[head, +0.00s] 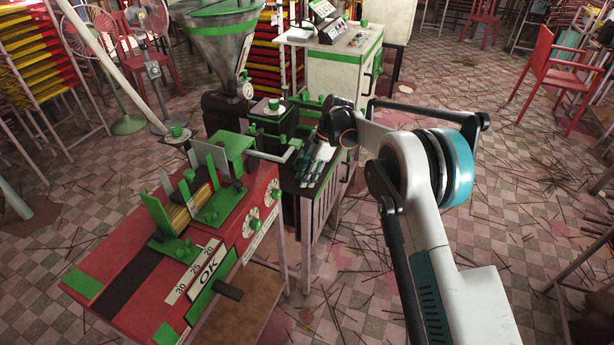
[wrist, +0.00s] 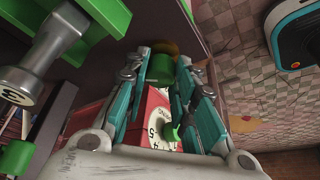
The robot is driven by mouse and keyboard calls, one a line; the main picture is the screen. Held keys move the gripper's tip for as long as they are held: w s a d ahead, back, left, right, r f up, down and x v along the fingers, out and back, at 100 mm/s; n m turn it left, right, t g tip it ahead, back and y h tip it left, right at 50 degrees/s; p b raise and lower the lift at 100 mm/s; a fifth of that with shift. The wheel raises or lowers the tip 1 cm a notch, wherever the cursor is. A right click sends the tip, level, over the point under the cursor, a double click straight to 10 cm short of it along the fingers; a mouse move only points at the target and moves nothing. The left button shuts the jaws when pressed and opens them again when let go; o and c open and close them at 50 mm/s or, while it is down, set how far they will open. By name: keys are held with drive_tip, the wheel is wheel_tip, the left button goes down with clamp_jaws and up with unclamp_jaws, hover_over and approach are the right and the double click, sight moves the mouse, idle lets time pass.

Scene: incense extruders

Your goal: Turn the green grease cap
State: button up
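A green cylindrical cap (wrist: 160,68), the likely grease cap, shows in the wrist view in front of a dull yellow-brown round part. My gripper (wrist: 162,62) has one teal finger on each side of the cap, with the tips close to its sides. I cannot tell whether the fingers press on it. In the head view my gripper (head: 309,170) points down beside the dark, green-topped machine (head: 272,117). I cannot make out the cap there for certain.
A red machine (head: 130,275) with white dials and green knobs stands at the left. A dial (wrist: 158,125) shows between my fingers in the wrist view. A hopper (head: 216,45) and a pale cabinet (head: 340,75) stand behind. The tiled floor at right is mostly open, with scattered sticks.

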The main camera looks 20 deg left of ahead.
drive_tip(key=shift+m, duration=0.3)
drive_tip(key=m+t+p, duration=0.1)
drive_tip(key=m, duration=0.2)
drive_tip(key=shift+s+r+y, duration=0.1)
drive_tip(key=shift+y, duration=0.3)
drive_tip(key=m+t+p, duration=0.1)
drive_tip(key=m, duration=0.2)
drive_tip(key=shift+s+m+t, duration=0.1)
drive_tip(key=shift+m+t, duration=0.2)
drive_tip(key=shift+t, duration=0.1)
drive_tip(key=m+t, duration=0.1)
drive_tip(key=m, duration=0.2)
drive_tip(key=shift+s+m+p, duration=0.1)
drive_tip(key=shift+m+p, duration=0.2)
drive_tip(key=shift+m+t, duration=0.7)
drive_tip(key=shift+m, duration=0.8)
drive_tip(key=shift+m+h, duration=0.3)
drive_tip(key=o, duration=1.1)
drive_tip(key=shift+c, duration=0.2)
